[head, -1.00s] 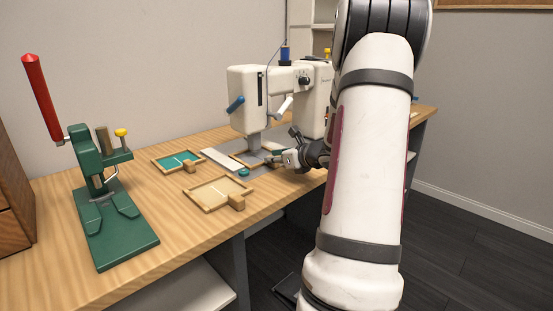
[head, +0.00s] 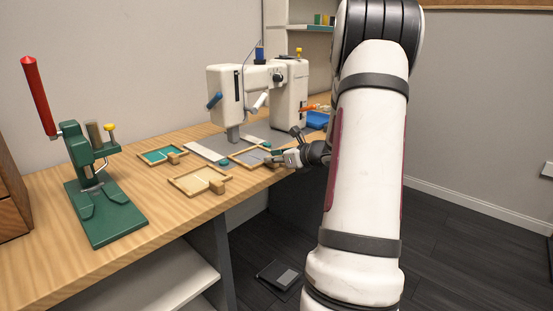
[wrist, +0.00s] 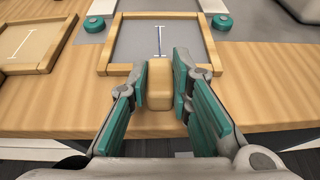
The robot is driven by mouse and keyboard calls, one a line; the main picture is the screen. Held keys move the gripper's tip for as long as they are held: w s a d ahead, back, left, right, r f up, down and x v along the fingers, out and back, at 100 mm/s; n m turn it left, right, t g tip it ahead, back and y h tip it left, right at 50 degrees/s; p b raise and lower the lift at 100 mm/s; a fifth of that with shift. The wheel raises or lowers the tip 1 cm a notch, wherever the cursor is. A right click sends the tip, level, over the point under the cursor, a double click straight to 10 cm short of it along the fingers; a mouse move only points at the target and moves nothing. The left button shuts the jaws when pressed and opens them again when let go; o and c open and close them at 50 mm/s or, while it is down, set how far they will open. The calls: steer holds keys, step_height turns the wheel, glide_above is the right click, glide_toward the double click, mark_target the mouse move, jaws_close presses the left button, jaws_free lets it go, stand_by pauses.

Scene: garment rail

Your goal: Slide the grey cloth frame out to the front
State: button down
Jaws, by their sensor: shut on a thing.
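The grey cloth frame is a wooden frame (wrist: 111,46) around grey cloth, with a dark blue line of stitching on it in the wrist view. In the head view the grey cloth frame (head: 243,160) lies on the bench just in front of the sewing machine (head: 223,94), apart from its needle area. A wooden block handle (wrist: 158,88) sticks out from its front bar. My gripper (wrist: 159,78) is shut on this handle, one teal-padded finger on each side. In the head view my gripper (head: 279,158) partly hides the handle.
Teal knobs (wrist: 94,23) (wrist: 222,22) stand either side of the frame. A beige cloth frame (head: 200,180) and a teal cloth frame (head: 160,155) lie to the left. A green press (head: 105,215) stands farther left. A pedal (head: 279,275) is on the floor beyond the bench's front edge.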

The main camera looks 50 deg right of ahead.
steer(key=shift+s, duration=0.5)
steer(key=c, duration=1.4)
jaws_free()
steer(key=shift+o, duration=0.2)
steer(key=v, duration=1.2)
steer(key=shift+f, duration=0.1)
